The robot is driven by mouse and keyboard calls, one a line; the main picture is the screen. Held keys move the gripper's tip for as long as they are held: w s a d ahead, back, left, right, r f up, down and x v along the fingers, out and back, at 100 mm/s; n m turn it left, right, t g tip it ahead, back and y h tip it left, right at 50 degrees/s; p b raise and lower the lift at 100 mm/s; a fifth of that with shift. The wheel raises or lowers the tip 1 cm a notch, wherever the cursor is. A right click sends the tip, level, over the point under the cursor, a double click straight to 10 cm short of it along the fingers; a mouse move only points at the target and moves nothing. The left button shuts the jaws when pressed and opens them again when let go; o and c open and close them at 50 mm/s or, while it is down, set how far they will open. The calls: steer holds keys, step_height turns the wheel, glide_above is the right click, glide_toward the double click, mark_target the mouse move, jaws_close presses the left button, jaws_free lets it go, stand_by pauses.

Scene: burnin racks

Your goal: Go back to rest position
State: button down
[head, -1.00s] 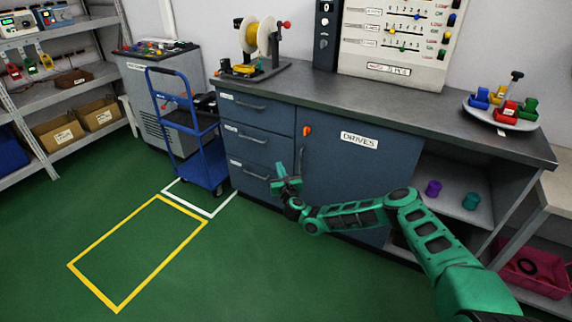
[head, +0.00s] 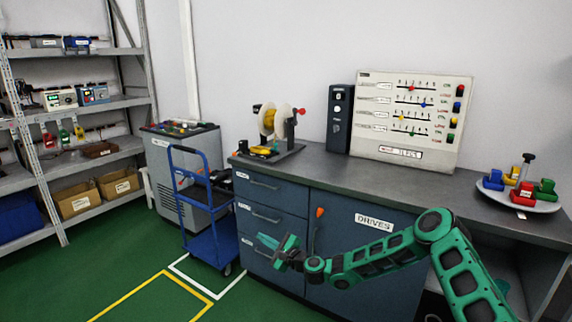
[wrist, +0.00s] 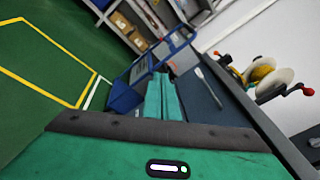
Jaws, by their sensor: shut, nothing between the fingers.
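My gripper (head: 279,247) is at the end of my green arm, in front of the dark blue bench cabinet (head: 362,262). It is shut and empty, close to the drawer fronts and left of the cabinet door labelled DRIVES. In the wrist view my gripper (wrist: 163,98) shows its green fingers together, with nothing between them. From the picture I cannot tell whether it touches the cabinet front.
A blue cart (head: 208,225) stands left of the drawers, beside a grey cabinet (head: 180,160). The bench top (head: 330,180) holds a spool stand (head: 275,135), a switch panel (head: 412,118) and a plate (head: 520,200) of coloured parts. Green floor with yellow marking lies clear at left.

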steer(key=s+d+r+n+g+h, duration=0.3)
steer(key=s+d+r+n+h, duration=0.15)
steer(key=s+d, duration=0.7)
steer(key=s+d+r+n+g+h, duration=0.3)
steer(key=s+d+r+n, duration=0.35)
steer(key=d, duration=0.85)
steer(key=s+d+r+n+g+h, duration=0.3)
steer(key=s+d+g+h, duration=0.1)
steer(key=s+d, duration=0.8)
steer(key=s+d+r, duration=0.2)
steer(key=s+d, duration=0.1)
steer(key=s, duration=0.7)
steer(key=s+d+r+m+g, duration=0.1)
steer(key=s+d+r, duration=0.2)
steer(key=s, duration=0.7)
steer(key=s+d+r+g, duration=0.1)
steer(key=s+d, duration=0.3)
steer(key=s, duration=0.6)
steer(key=shift+d+r+m+h, duration=0.35)
steer(key=shift+r+m, duration=0.05)
steer(key=shift+r, duration=0.3)
